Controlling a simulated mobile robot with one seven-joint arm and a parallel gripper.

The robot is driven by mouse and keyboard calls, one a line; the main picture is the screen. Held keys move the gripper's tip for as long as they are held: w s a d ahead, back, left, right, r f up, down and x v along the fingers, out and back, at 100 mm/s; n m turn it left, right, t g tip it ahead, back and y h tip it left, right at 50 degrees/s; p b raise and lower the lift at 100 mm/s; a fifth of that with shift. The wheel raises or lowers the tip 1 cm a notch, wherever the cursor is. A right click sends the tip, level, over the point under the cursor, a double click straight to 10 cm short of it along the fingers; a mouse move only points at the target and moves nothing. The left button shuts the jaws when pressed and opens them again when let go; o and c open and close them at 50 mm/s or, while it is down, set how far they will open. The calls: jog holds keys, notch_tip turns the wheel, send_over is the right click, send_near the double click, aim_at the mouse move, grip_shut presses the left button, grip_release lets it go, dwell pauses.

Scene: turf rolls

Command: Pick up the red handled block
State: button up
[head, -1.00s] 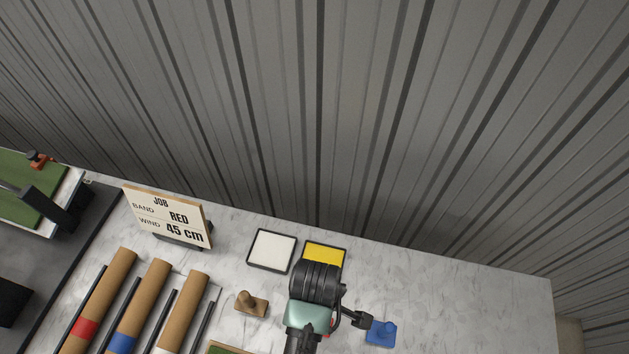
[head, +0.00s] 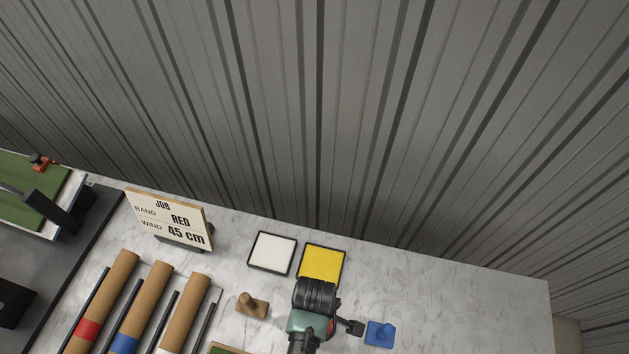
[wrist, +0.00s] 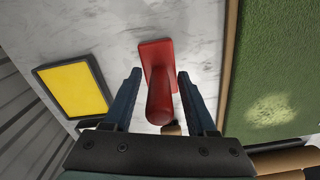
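The red handled block (wrist: 158,70) lies on the pale marbled table in the wrist view. It has a flat red base, and its rounded handle (wrist: 159,103) points toward my palm. My gripper (wrist: 160,75) is open, with one dark finger on each side of the block and a gap at each side. No contact shows. In the head view my arm covers most of this spot, so the block cannot be made out clearly there.
A blue handled block (head: 380,333) stands right of my arm and a brown one (head: 252,305) left. White (head: 272,252) and yellow (head: 321,264) square pads lie behind. A job sign (head: 170,218) and cardboard tubes (head: 183,312) are at left. Green turf (wrist: 275,70) lies beside the block.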

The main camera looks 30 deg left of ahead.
grip_shut()
jog(key=shift+r, duration=0.1)
dwell(0.3)
notch_tip(320, 180, up, 10)
jog(key=shift+f+b, duration=0.1)
jog(key=shift+b, duration=0.35)
jog(key=c, duration=0.6)
grip_release()
grip_shut()
